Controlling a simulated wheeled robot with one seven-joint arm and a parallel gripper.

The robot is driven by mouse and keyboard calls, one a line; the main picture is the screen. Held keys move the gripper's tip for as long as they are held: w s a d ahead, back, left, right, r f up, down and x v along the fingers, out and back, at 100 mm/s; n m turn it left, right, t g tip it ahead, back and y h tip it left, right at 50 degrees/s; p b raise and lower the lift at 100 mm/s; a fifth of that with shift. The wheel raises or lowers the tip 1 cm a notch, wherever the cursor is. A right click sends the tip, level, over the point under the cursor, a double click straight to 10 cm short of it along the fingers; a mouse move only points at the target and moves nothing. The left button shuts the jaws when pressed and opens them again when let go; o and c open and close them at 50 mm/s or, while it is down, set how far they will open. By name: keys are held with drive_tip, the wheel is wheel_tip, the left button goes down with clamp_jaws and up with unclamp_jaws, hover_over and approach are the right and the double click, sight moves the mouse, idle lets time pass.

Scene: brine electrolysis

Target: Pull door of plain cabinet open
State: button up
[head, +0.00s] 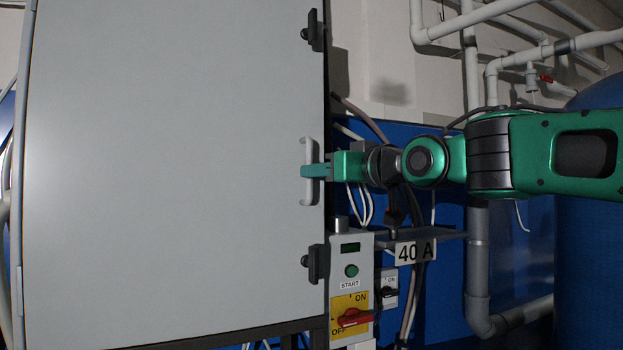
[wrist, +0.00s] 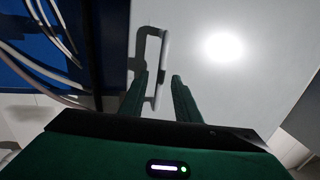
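The plain cabinet's large grey door (head: 170,170) fills the left of the head view and looks shut. Its pale vertical bar handle (head: 309,146) is near the door's right edge. My gripper (head: 313,171) reaches in from the right at the handle's middle, and its finger covers part of the bar. In the wrist view, the handle (wrist: 165,45) runs between the two green fingertips of my gripper (wrist: 159,82). The fingers are apart, with a visible gap between the bar and the right finger. Whether the left finger touches the bar is unclear.
Dark latches (head: 314,28) sit above and below the handle. A control box (head: 351,270) with a green button and red switch stands right of the door, below my arm. A small shelf (head: 425,236), cables and grey pipes (head: 478,270) are nearby. A blue tank (head: 590,250) is far right.

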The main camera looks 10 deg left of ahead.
sight(310, 196)
drive_tip(key=shift+x, duration=2.15)
clamp_jaws()
